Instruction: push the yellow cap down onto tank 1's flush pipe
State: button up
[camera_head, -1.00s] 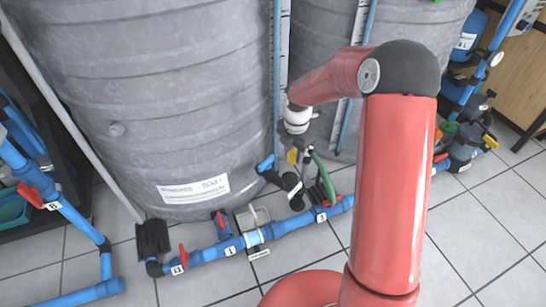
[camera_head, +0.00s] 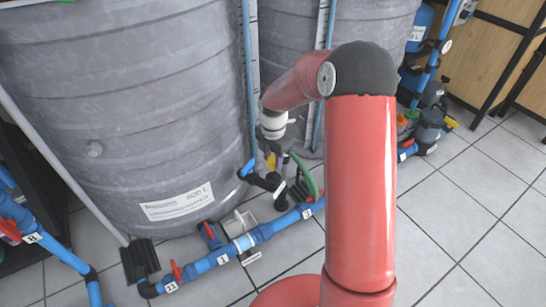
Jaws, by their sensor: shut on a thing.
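My gripper (camera_head: 277,150) hangs at the end of my red arm, low at the right side of the large grey tank. It is small and partly hidden in the view. A small patch of yellow, the yellow cap (camera_head: 271,160), shows at its fingers, and the gripper is shut on it. Just below are black pipe fittings (camera_head: 279,189) with a white band, beside the tank's foot. I cannot tell which opening is the flush pipe's, or whether the cap touches it.
A grey tank (camera_head: 120,110) fills the left, with a second behind. A blue pipe with red valve handles (camera_head: 177,271) runs along the floor in front. A green hose (camera_head: 306,175) curves close to the gripper. Tiled floor (camera_head: 440,220) at right is clear.

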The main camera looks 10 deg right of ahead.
aim_at(273, 175)
jog(key=shift+f+b, duration=1.85)
jog(key=shift+f, duration=0.55)
jog(key=shift+p, duration=0.8)
jog(key=shift+f, duration=0.4)
dwell(0.4)
jog(key=o, duration=1)
jog(key=shift+r, duration=0.15)
notch_tip(273, 175, up, 7)
jog(key=shift+p, duration=0.55)
jog(key=shift+r, duration=0.3)
